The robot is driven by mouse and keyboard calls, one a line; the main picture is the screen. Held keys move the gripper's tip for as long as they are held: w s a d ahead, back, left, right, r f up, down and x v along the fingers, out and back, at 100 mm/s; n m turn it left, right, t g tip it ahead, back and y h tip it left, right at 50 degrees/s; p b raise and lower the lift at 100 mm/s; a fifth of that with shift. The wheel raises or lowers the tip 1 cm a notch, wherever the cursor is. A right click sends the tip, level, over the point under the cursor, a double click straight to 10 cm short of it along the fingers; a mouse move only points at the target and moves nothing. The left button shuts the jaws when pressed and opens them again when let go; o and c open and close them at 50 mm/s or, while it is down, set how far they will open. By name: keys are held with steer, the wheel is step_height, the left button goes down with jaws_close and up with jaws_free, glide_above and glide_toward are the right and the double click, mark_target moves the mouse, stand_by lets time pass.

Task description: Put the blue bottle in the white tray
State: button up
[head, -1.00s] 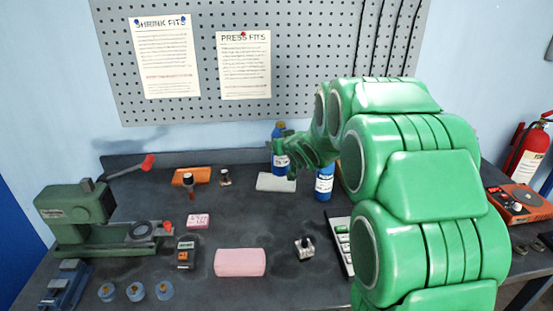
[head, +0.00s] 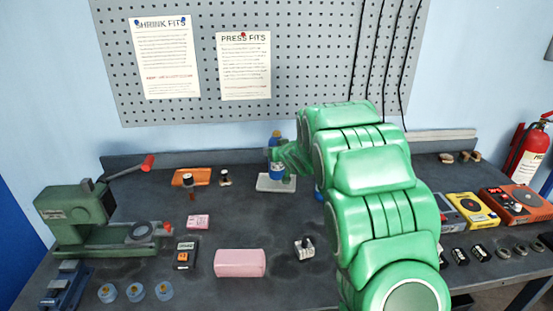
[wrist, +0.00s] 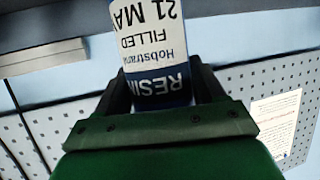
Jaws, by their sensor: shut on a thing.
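The blue bottle (head: 277,171) with a yellow cap and a white label stands upright over the white tray (head: 262,187) at the back middle of the bench. Its base overlaps the tray in the head view; I cannot tell whether it touches. My gripper (head: 279,155) is shut on the bottle from the right side. In the wrist view the bottle's label (wrist: 152,45) shows upside down, reading RESIN, between the two fingers. The tray's front rim is visible.
A second blue bottle (head: 318,194) is mostly hidden behind my arm, right of the tray. An orange tray (head: 199,174) with small parts lies left. A pink block (head: 240,263) lies in front. A green press (head: 80,215) stands far left, and boxes (head: 471,208) lie right.

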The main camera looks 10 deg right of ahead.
steer(key=shift+w+f, duration=0.2)
steer(key=shift+f, duration=0.65)
steer(key=shift+w+f, duration=0.15)
steer(key=shift+f, duration=0.7)
steer(key=shift+f, duration=0.2)
steer(key=o, duration=1.5)
steer(key=shift+r, duration=0.15)
